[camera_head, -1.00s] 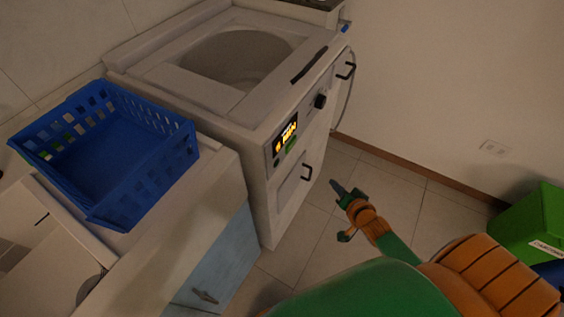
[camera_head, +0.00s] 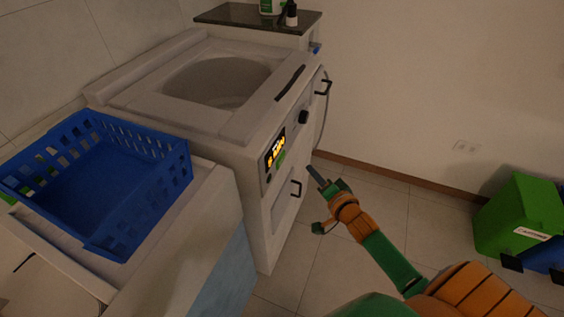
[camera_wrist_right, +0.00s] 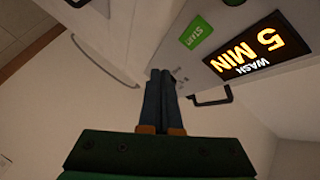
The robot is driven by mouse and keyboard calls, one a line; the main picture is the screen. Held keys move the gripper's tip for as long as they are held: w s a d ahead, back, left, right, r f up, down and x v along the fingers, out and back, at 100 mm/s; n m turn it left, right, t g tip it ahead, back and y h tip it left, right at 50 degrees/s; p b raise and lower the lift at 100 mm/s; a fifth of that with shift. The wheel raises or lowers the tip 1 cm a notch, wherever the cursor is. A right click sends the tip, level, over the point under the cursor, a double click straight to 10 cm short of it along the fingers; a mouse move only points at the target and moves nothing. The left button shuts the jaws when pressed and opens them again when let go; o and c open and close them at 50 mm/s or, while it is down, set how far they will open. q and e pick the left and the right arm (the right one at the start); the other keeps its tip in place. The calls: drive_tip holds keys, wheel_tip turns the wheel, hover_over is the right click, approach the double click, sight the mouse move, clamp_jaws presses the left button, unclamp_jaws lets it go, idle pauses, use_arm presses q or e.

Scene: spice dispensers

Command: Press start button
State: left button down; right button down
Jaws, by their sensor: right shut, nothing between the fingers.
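The white washing machine (camera_head: 235,128) stands at the middle left in the head view, its round opening on top. Its front panel has a lit display (camera_head: 275,148), which reads "WASH 5 MIN" in the right wrist view (camera_wrist_right: 257,46). The green start button (camera_wrist_right: 196,32) is beside the display and also shows in the head view (camera_head: 280,158). My right gripper (camera_head: 313,172) is shut and empty, in front of the panel and apart from it. In the right wrist view its closed fingers (camera_wrist_right: 160,75) point toward the machine, with the button above and right of the tips. My left gripper is not in view.
A blue basket (camera_head: 120,190) stands on the counter at the left. Black handles (camera_head: 296,188) stick out from the machine's front. A green bin (camera_head: 515,215) stands at the far right. The floor (camera_head: 375,220) between is clear.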

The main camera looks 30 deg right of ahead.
sight(284, 158)
drive_tip(key=shift+w+a+b, duration=0.35)
drive_tip(key=shift+w+a, duration=0.6)
drive_tip(key=shift+w, duration=0.15)
drive_tip(key=shift+w+a+b, duration=0.3)
drive_tip(key=shift+w+a, duration=0.6)
drive_tip(key=shift+w, duration=0.2)
drive_tip(key=shift+w, duration=0.1)
drive_tip(key=shift+w+a, duration=0.2)
drive_tip(key=shift+a, duration=0.05)
idle(0.4)
drive_tip(key=shift+w+a, duration=0.25)
drive_tip(key=shift+w, duration=0.05)
idle(0.5)
drive_tip(key=shift+s+d, duration=0.1)
drive_tip(key=shift+s, duration=0.05)
drive_tip(key=shift+s+d+p, duration=0.4)
drive_tip(key=shift+s+p, duration=0.05)
idle(0.3)
